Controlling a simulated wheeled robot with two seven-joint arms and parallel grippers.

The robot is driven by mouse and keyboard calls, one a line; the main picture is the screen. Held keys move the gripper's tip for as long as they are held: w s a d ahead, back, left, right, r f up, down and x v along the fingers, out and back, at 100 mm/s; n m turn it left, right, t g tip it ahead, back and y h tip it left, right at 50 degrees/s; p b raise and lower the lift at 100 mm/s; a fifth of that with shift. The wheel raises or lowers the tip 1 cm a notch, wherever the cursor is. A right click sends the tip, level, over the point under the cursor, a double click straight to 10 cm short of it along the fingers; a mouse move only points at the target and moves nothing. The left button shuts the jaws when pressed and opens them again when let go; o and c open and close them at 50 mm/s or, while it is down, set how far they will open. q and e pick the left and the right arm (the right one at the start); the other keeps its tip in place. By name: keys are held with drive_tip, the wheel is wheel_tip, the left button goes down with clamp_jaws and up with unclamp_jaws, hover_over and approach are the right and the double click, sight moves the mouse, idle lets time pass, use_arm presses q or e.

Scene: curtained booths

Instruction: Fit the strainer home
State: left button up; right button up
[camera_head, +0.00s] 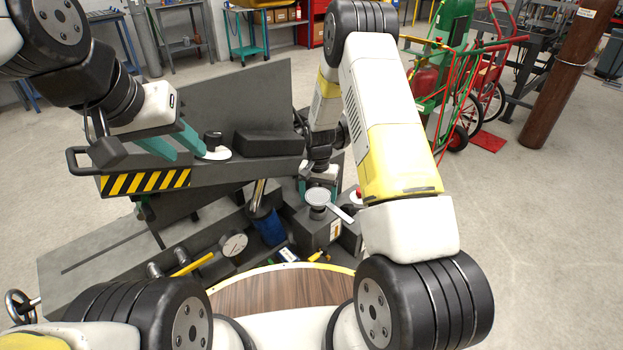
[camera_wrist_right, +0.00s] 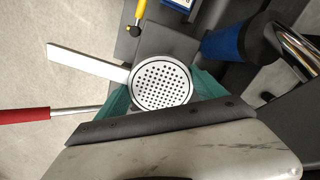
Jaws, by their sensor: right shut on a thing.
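The strainer (camera_head: 317,198) is a round, pale perforated disc with a flat, pale handle sticking out to one side. In the right wrist view the strainer (camera_wrist_right: 161,84) lies face-on in front of the teal fingers of my right gripper (camera_wrist_right: 165,98), which is shut on it. In the head view my right gripper (camera_head: 319,189) holds it over or near a dark grey box (camera_head: 312,232); I cannot tell whether they touch. My left gripper (camera_head: 186,154) is open, its teal fingers apart, close to a white disc with a black knob (camera_head: 217,155).
A dark panel with a yellow-black striped edge (camera_head: 146,182) stands under my left gripper. A blue cylinder (camera_head: 269,228), a dial gauge (camera_head: 233,243) and a yellow-handled tool (camera_head: 318,257) crowd the space nearby. A red-handled rod (camera_wrist_right: 25,115) shows in the wrist view.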

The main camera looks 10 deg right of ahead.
drive_tip(key=shift+f, duration=2.05)
drive_tip(key=o, duration=1.4)
drive_tip(key=shift+o, duration=0.2)
drive_tip(key=shift+r, duration=3.9)
